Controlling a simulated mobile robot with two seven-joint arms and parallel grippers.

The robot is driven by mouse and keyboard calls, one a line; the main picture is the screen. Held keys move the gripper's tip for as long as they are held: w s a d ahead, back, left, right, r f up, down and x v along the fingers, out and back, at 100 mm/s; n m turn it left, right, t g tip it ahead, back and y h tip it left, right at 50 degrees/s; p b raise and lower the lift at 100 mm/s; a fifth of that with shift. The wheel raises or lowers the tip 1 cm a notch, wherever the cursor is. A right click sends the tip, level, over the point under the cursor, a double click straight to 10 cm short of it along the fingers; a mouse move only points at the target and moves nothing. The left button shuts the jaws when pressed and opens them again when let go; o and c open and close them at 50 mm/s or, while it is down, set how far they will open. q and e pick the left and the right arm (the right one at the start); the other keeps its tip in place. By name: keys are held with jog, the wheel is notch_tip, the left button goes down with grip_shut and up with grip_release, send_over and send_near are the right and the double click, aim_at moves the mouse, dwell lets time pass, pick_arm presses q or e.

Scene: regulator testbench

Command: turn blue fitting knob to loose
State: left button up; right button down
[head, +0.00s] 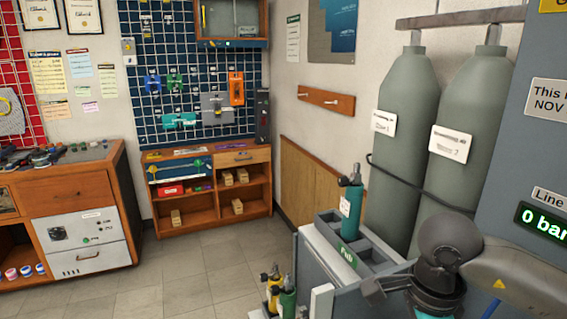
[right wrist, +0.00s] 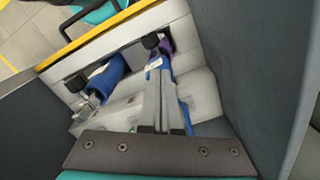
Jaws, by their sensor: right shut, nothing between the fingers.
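In the right wrist view my right gripper (right wrist: 161,75) is shut and empty. Its narrow grey fingers reach into a pale recess, in front of a blue part (right wrist: 184,112) that they partly hide. I cannot tell whether they touch it. A blue cylinder (right wrist: 106,77) lies tilted to the left of the fingers, with a metal fitting at its lower end. No blue fitting knob can be told apart for certain. My left gripper is out of view.
In the right wrist view grey walls flank the recess, and a yellow edge (right wrist: 95,38) runs along its far side. In the head view a teal bottle (head: 351,208) stands in a grey rack (head: 330,229). Tall grey cylinders (head: 405,125) stand behind. A display (head: 545,226) reads "0 bar".

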jog(key=shift+a, duration=0.1)
jog(key=shift+a, duration=0.25)
notch_tip(320, 180, up, 6)
jog(key=p, duration=0.3)
dwell(0.4)
notch_tip(320, 180, down, 6)
jog(key=p, duration=0.7)
jog(key=shift+w+a, duration=0.15)
jog(key=shift+w, duration=0.1)
dwell(0.8)
